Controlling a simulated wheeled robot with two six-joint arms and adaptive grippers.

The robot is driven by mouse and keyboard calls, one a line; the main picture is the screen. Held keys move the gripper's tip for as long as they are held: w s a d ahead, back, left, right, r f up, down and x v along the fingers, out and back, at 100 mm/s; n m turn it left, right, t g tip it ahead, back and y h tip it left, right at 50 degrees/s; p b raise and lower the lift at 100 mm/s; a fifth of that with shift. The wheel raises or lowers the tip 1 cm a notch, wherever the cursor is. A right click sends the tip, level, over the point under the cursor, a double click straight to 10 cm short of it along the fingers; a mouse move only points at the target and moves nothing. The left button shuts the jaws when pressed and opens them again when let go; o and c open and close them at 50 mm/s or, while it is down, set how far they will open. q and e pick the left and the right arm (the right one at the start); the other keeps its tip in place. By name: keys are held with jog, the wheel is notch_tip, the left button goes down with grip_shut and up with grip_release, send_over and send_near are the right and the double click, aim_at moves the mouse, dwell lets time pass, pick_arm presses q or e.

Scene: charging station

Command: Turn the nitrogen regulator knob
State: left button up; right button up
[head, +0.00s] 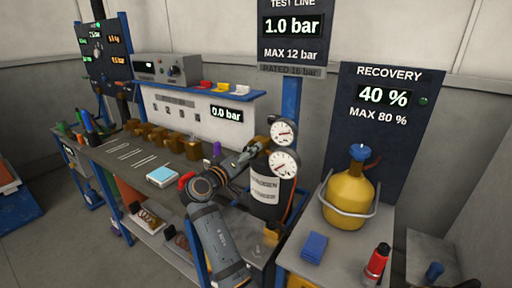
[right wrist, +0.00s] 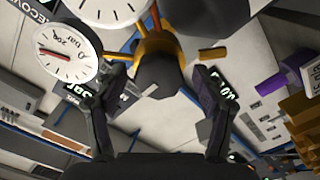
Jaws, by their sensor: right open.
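The nitrogen cylinder (head: 265,190), dark with a pale label, stands at the centre of the head view. Its regulator carries two round white gauges (head: 284,132), one above the other, with red needles. The gauges also show at the upper left of the right wrist view (right wrist: 68,48). The dark faceted regulator knob (right wrist: 158,76) sits on brass fittings between my right gripper's fingers. My right gripper (right wrist: 161,72) is open, one finger on each side of the knob, with visible gaps. In the head view it is beside the regulator and hides the knob. My left gripper is not in view.
A yellow recovery cylinder (head: 349,200) with a blue valve stands on the right bench, near a blue box (head: 314,246) and a red bottle (head: 377,263). The test line display (head: 292,28) reads 1.0 bar. Brass blocks (head: 155,133) line the left bench.

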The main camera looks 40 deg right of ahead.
jog(key=shift+w+d, duration=0.1)
jog(key=shift+d, duration=0.1)
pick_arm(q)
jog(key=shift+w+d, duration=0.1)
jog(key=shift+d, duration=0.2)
pick_arm(e)
jog(key=shift+a, duration=0.1)
